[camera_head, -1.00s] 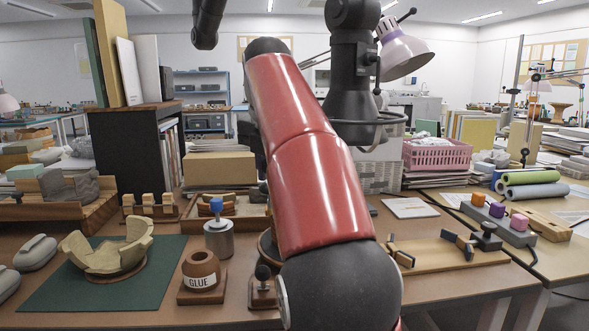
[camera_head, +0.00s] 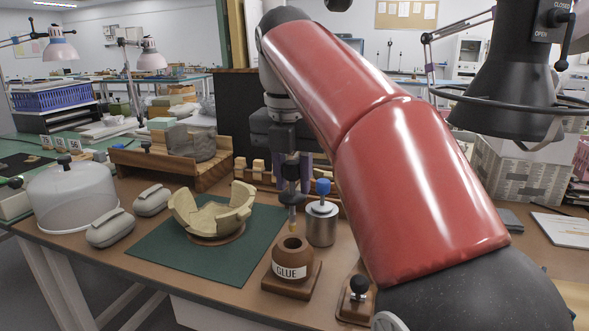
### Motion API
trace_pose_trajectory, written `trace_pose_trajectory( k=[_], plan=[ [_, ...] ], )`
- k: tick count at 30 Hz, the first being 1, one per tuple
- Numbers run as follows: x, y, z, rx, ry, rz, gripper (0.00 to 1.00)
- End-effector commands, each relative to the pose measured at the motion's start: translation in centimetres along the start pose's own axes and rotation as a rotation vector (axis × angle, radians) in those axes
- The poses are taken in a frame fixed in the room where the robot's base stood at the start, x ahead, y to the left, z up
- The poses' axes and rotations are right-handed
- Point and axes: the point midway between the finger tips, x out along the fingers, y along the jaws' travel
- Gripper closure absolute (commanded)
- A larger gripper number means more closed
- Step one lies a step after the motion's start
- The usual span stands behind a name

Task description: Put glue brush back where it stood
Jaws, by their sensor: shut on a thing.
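My gripper (camera_head: 291,180) points down, shut on the glue brush (camera_head: 292,218). The pot is labelled GLUE and stands on a square wooden base.
A metal canister with a blue knob (camera_head: 322,222) stands close right of the pot. A partly rebuilt bowl (camera_head: 213,211) sits on a green mat (camera_head: 150,252) to the left. A small wooden block with a black knob (camera_head: 357,300) lies in front.

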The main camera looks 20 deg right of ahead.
Motion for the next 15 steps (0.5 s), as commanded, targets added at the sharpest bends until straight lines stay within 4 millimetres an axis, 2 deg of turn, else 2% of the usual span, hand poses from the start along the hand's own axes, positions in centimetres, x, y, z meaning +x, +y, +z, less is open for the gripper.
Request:
trace_pose_trajectory(
  k=[15],
  plan=[
    [3.3, -0.1, -0.4, 0.000, -0.001, 0.000, 0.86]
  ],
)
